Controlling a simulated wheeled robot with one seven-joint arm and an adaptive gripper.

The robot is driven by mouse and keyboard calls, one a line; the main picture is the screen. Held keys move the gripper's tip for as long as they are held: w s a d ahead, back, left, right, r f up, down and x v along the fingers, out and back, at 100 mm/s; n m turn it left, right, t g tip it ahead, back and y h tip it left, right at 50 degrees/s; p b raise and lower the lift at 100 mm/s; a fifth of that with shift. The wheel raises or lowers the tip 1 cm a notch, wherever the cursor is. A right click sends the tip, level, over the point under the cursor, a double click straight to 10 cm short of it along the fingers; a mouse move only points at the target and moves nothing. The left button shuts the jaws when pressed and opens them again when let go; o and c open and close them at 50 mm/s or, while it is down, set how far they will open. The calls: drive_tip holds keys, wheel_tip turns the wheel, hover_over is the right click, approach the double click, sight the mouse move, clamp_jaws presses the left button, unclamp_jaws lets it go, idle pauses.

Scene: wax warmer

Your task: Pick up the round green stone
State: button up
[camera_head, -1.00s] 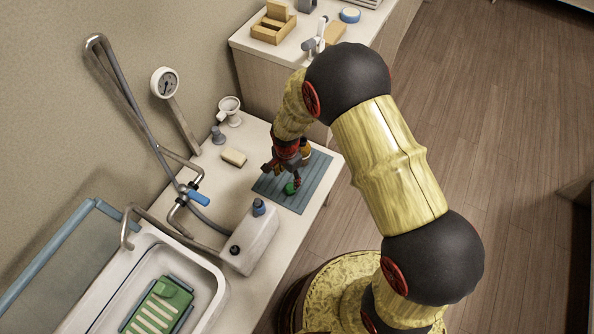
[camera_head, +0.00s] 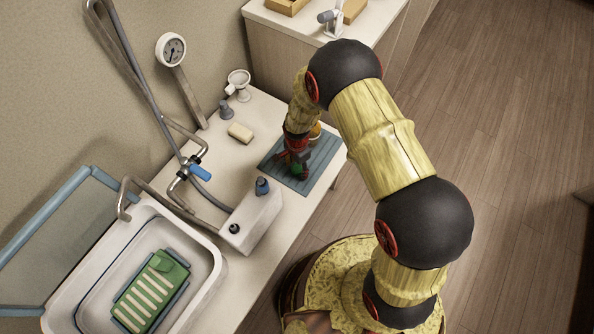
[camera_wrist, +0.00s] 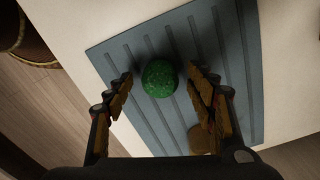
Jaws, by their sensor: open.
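The round green stone (camera_wrist: 160,78) lies on the blue-grey ribbed mat (camera_wrist: 110,42) in the wrist view. In the head view the stone (camera_head: 296,169) is mostly hidden by my gripper, and the mat (camera_head: 322,178) lies on the counter. My gripper (camera_wrist: 160,85) is open, with one finger on each side of the stone and a gap to both. In the head view my gripper (camera_head: 296,162) points down at the mat. I cannot tell its exact height above the mat.
An orange-brown round thing (camera_wrist: 203,139) is close to the right finger in the wrist view. A cream block (camera_head: 240,132) lies left of the mat. A white box with a blue knob (camera_head: 252,222) and a sink with a green rack (camera_head: 152,291) are nearer.

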drive_tip(key=shift+r, duration=0.1)
drive_tip(key=c, duration=1.4)
